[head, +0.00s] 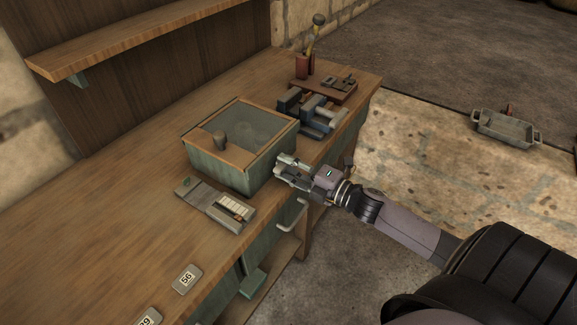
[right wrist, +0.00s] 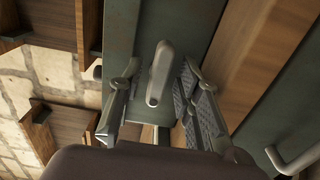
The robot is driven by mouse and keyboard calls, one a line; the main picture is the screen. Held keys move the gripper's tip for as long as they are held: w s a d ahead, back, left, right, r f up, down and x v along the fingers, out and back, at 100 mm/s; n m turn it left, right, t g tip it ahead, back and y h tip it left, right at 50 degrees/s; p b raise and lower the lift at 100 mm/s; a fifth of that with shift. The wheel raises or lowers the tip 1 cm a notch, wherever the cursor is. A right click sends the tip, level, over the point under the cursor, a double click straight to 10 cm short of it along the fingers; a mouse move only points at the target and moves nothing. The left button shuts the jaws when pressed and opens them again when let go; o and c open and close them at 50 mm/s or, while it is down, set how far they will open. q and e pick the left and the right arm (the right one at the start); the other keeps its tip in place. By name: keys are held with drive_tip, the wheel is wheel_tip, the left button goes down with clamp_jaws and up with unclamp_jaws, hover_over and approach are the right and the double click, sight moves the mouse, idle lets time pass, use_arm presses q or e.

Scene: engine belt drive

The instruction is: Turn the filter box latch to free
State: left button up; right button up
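The filter box (head: 222,170) is a green box with a wood-framed, glazed top and a round knob, standing on the bench near its front edge. My right gripper (head: 282,170) is at the box's right-hand side. In the right wrist view a grey elongated latch lever (right wrist: 160,76) stands out from a green face. The fingers of my right gripper (right wrist: 160,98) are spread on either side of the lever, with gaps visible, so it does not look gripped. In the head view the gripper hides the latch. My left gripper is not in view.
The wooden bench (head: 120,215) carries a vise (head: 322,112), a tool cup (head: 304,66) and a flat tray (head: 208,200) in front of the box. A drawer handle (head: 294,215) projects below the bench edge. A metal tray (head: 505,128) lies on the floor.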

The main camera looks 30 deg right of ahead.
clamp_jaws()
idle(0.4)
drive_tip(key=m+p, duration=0.3)
drive_tip(key=m, duration=0.1)
drive_tip(key=shift+r, duration=0.1)
drive_tip(key=m+p, duration=0.2)
drive_tip(key=m, duration=0.2)
drive_tip(key=shift+s+m+p, duration=0.1)
drive_tip(key=shift+m+p, duration=0.2)
drive_tip(key=shift+p, duration=0.1)
drive_tip(key=m+p, duration=0.2)
drive_tip(key=m, duration=0.5)
drive_tip(key=m+p, duration=0.1)
drive_tip(key=m, duration=0.1)
drive_tip(key=shift+f, duration=0.25)
drive_tip(key=shift+m, duration=0.3)
